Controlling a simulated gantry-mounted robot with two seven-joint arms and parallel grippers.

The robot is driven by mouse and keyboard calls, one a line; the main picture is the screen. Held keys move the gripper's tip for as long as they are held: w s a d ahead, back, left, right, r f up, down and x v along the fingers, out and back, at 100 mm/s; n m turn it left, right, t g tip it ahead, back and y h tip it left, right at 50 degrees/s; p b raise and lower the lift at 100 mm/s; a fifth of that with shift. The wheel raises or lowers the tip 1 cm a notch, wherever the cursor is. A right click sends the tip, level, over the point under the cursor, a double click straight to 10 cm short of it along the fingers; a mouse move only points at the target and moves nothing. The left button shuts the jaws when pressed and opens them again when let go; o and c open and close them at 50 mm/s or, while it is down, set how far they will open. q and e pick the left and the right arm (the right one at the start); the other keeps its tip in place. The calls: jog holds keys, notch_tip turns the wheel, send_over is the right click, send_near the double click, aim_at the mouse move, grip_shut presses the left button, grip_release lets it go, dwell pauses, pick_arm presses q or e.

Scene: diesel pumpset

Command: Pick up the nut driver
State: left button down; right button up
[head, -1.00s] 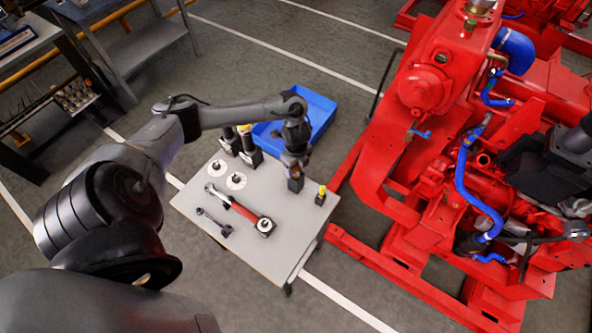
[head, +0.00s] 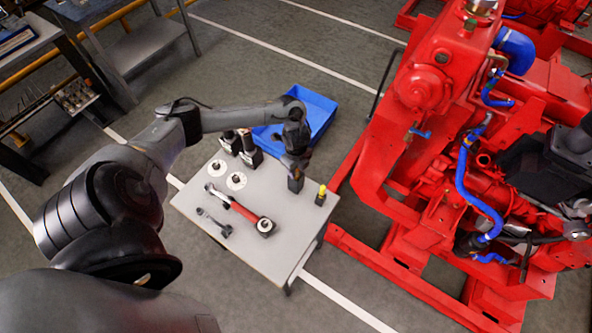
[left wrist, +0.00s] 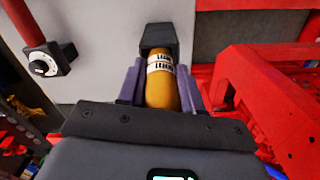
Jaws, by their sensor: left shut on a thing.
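The nut driver (left wrist: 161,85), with a rounded yellow-orange handle and a white printed label, shows in the left wrist view. It stands between the two fingers of my left gripper (left wrist: 160,88), which is shut on its handle. Its far end is at a black block (left wrist: 158,38); I cannot tell whether it is seated in it. My right gripper is not in view.
A blue bin (head: 318,112) is behind; the red pumpset (head: 400,190) is close on the right.

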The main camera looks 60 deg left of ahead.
pick_arm(q)
jog(key=shift+r, duration=0.1)
notch_tip(320, 180, up, 7)
jog(key=shift+w+r+p, duration=0.1)
jog(key=shift+p, duration=0.45)
notch_tip(320, 180, up, 11)
jog(key=p, duration=0.4)
jog(key=shift+p, duration=0.3)
jog(key=c, duration=1.3)
grip_release()
grip_shut()
